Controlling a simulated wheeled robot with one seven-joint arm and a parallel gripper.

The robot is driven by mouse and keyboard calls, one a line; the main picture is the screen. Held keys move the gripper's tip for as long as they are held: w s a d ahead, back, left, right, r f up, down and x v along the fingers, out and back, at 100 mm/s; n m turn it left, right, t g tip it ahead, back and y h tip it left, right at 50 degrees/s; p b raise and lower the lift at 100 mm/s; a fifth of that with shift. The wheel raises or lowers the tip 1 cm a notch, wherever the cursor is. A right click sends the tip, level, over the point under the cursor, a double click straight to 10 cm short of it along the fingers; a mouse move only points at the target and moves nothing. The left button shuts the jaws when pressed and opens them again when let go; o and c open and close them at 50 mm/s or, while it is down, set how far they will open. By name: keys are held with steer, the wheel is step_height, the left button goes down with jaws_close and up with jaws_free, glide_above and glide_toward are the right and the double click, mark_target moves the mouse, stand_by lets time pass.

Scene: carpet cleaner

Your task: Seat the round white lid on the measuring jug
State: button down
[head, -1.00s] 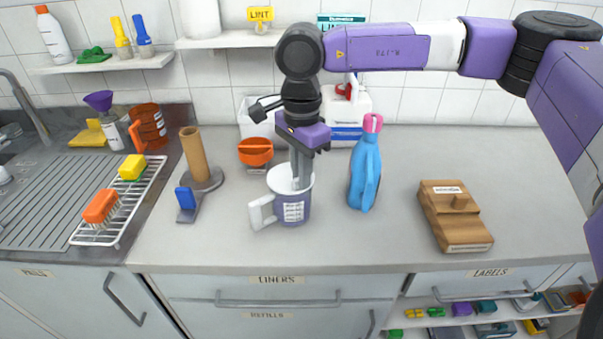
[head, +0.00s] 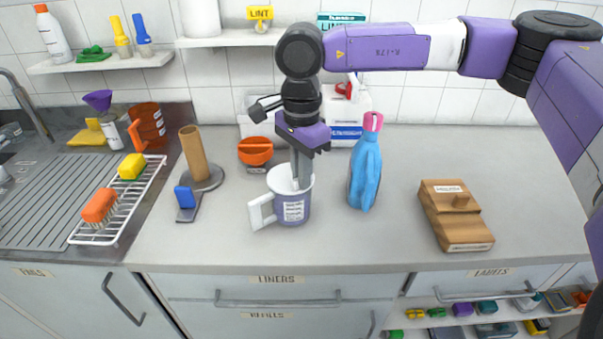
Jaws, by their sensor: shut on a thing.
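The measuring jug (head: 290,208) stands upright on the counter, purple with a white label and a white handle on its left. My gripper (head: 300,183) points straight down at the jug's mouth, with its fingertips at or just inside the rim. A white round shape at the mouth (head: 280,179) seems to be the lid, and my gripper appears shut on it. The fingers hide part of the mouth, so I cannot tell whether the lid sits level on the rim or is just above it.
A blue bottle with a pink cap (head: 365,175) stands close on the right. An orange dish-like item (head: 256,151) is behind the jug. A brown holder (head: 195,155) and a wire rack (head: 145,195) are left. A wooden block (head: 455,222) lies right; the front counter is clear.

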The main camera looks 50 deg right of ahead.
steer(key=c, duration=1.4)
jaws_free()
steer(key=shift+c, duration=0.2)
steer(key=shift+o, duration=0.5)
steer(key=o, duration=0.5)
steer(key=shift+r+p, duration=1.65)
steer(key=shift+r, duration=1.8)
